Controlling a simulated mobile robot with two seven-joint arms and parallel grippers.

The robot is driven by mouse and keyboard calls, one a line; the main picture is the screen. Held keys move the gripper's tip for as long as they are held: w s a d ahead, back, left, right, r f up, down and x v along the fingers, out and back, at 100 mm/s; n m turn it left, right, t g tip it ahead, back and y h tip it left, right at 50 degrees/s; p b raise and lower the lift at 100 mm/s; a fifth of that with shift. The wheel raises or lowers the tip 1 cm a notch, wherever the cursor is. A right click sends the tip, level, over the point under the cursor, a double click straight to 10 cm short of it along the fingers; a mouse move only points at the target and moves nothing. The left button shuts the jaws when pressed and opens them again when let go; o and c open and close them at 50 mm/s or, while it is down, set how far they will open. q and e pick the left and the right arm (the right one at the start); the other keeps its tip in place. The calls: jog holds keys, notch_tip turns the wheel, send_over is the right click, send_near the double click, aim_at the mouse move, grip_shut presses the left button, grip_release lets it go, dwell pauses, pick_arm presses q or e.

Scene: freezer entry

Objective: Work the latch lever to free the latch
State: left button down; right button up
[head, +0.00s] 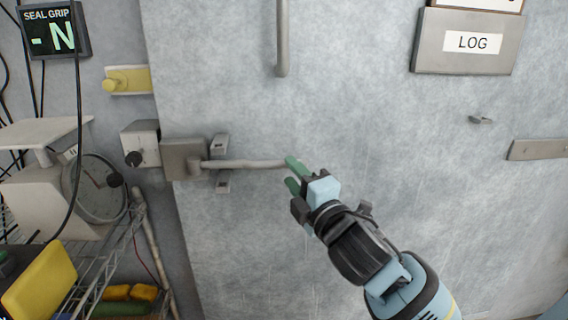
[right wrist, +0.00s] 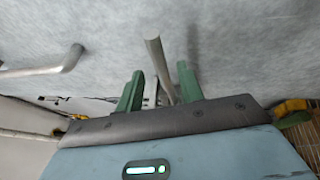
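The latch lever (head: 245,164) is a grey bar that runs level to the right from a grey latch box (head: 184,159) at the door's left edge. My right gripper (head: 291,176) has green fingers and is at the lever's free end. The upper finger overlaps the lever tip in the head view. In the right wrist view the lever (right wrist: 158,66) shows between the two spread fingers (right wrist: 160,86), nearer the right one. The gripper is open; I cannot tell whether a finger touches the lever. My left gripper is not in view.
A vertical door handle (head: 282,40) is above the lever. A box with a dark knob (head: 140,144) is beside the latch box. A scale (head: 100,187) stands on a wire rack at left. A LOG holder (head: 468,42) is at upper right. The door face below is clear.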

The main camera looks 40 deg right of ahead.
aim_at(286, 167)
jog(key=shift+x, duration=2.25)
grip_shut()
